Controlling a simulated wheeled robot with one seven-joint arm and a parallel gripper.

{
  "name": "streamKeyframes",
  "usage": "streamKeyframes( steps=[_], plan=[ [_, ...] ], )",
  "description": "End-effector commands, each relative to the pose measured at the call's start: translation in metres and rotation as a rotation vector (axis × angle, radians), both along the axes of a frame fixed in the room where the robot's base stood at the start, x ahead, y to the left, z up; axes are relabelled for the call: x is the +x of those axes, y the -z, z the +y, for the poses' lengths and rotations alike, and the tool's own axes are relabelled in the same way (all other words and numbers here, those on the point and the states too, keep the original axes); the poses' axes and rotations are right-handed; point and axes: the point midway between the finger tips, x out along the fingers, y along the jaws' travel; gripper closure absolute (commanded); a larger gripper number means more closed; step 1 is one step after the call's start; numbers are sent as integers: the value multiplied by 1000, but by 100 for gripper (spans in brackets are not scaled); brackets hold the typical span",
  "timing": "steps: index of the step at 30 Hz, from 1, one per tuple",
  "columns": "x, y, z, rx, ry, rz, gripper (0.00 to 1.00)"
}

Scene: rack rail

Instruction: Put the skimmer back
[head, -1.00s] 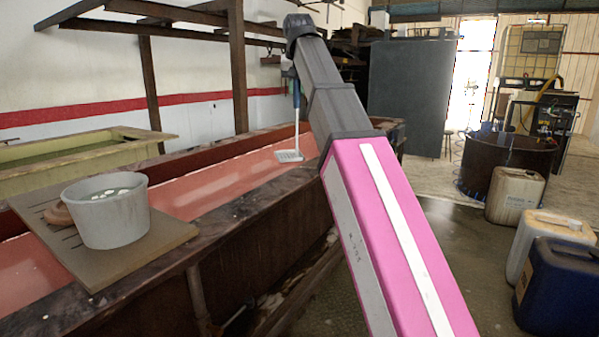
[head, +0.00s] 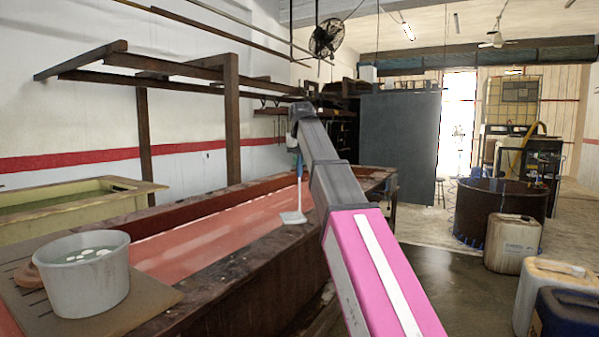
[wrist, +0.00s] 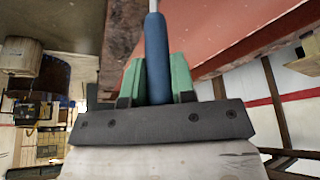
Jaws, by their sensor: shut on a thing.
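The skimmer has a blue handle (wrist: 156,58) and a pale, flat head (head: 293,217). In the head view it hangs nearly upright beyond the end of my arm, its head low, in front of the red-lined tank (head: 215,232). I cannot tell whether the head touches the tank's rim. In the wrist view my gripper (wrist: 157,78) has its green fingers shut on the blue handle, one on each side. In the head view the gripper is largely hidden by my arm. A dark rail (head: 276,111) with small hanging shapes, perhaps hooks, is on the back wall.
A grey bucket (head: 82,285) stands on a board (head: 150,304) across the tank's near end. A dark wooden frame (head: 232,130) rises behind the tank. Several jerrycans (head: 512,243) and a round dark tub (head: 498,207) stand right. Floor between them and the tank is open.

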Motion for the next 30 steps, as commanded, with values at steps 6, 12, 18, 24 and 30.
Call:
streamKeyframes(
  steps=[6, 12, 18, 24, 30],
  plan=[
    [-1, 20, -1, 0, 0, -1, 100],
    [0, 40, 0, 0, 0, -1, 100],
    [1, 40, 0, 0, 0, -2, 100],
    [0, 43, 0, 0, 0, -1, 60],
    [0, 43, 0, 0, 0, -1, 50]
  ],
)
